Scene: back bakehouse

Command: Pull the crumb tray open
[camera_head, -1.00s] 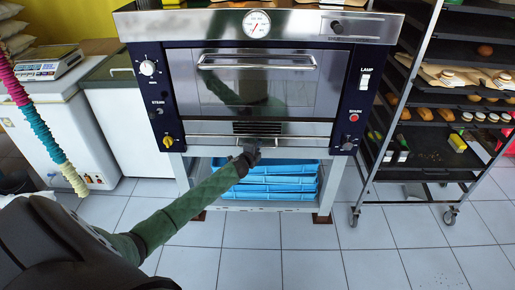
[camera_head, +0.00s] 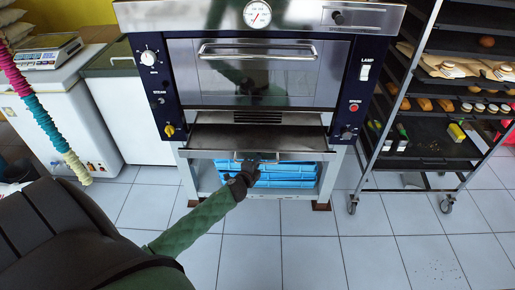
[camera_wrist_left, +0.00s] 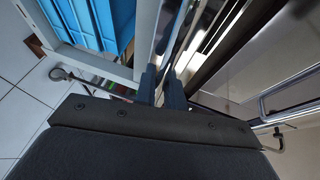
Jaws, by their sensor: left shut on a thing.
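The crumb tray (camera_head: 215,140) is a dark flat metal drawer under the oven door, and it stands out from the oven front. Its handle (camera_head: 241,155) is a bar along the front edge. My left gripper (camera_head: 252,166) is at the middle of this front edge, shut on the handle. In the left wrist view the two fingers (camera_wrist_left: 161,85) close together on a metal bar; the exact contact is partly hidden. My right gripper is not in view.
The oven (camera_head: 258,75) has a closed glass door above the tray. Blue trays (camera_head: 285,175) are stacked on the stand below. A wheeled rack (camera_head: 400,110) stands at right, and a white cabinet (camera_head: 60,125) at left. The tiled floor in front is clear.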

